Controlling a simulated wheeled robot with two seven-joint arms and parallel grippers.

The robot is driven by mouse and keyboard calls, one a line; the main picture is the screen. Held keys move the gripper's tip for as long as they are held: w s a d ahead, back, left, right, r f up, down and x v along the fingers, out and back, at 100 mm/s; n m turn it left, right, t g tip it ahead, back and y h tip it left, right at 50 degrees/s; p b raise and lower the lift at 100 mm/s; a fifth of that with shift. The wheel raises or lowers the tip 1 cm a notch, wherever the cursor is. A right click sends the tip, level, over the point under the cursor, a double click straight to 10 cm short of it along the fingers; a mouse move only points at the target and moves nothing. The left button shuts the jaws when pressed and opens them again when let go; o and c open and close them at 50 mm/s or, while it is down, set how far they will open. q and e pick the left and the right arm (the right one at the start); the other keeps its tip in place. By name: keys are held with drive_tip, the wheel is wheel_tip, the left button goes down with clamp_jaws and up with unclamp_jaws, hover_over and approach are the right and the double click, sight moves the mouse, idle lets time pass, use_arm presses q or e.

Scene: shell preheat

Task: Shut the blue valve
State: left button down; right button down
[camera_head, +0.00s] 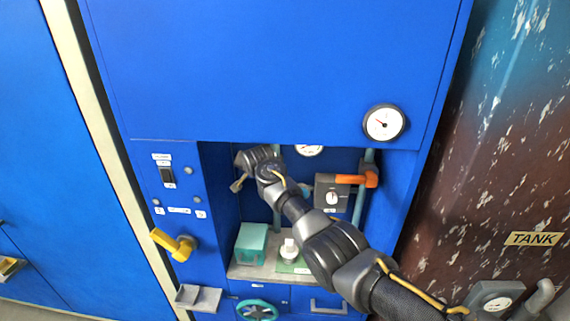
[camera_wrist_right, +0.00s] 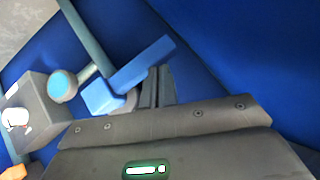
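The blue valve (camera_wrist_right: 128,78) shows in the right wrist view as a blue lever on a grey pipe, slanting up to the right. In the head view my right wrist and hand hide it. My right gripper (camera_wrist_right: 160,72) has its two fingers close together with nothing visible between them. They are just below and beside the lever; I cannot tell whether they touch it. In the head view my right gripper (camera_head: 238,183) reaches into the recess at its left side. My left gripper is not in view.
An orange lever (camera_head: 351,179) sits on the right pipe, next to a grey box with a white dial (camera_head: 332,198). A teal box (camera_head: 251,243) and a white knob (camera_head: 289,249) are on the recess floor. A yellow handle (camera_head: 175,244) juts from the left panel.

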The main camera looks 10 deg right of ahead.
drive_tip(key=shift+w, duration=0.15)
drive_tip(key=shift+w+f, duration=0.15)
drive_tip(key=shift+f, duration=0.05)
idle(0.3)
drive_tip(key=s+d+r+b, duration=0.1)
drive_tip(key=s+d+b, duration=0.1)
drive_tip(key=s, duration=1)
drive_tip(key=shift+s+b, duration=0.35)
drive_tip(key=shift+b, duration=0.55)
drive_tip(key=shift+d, duration=0.15)
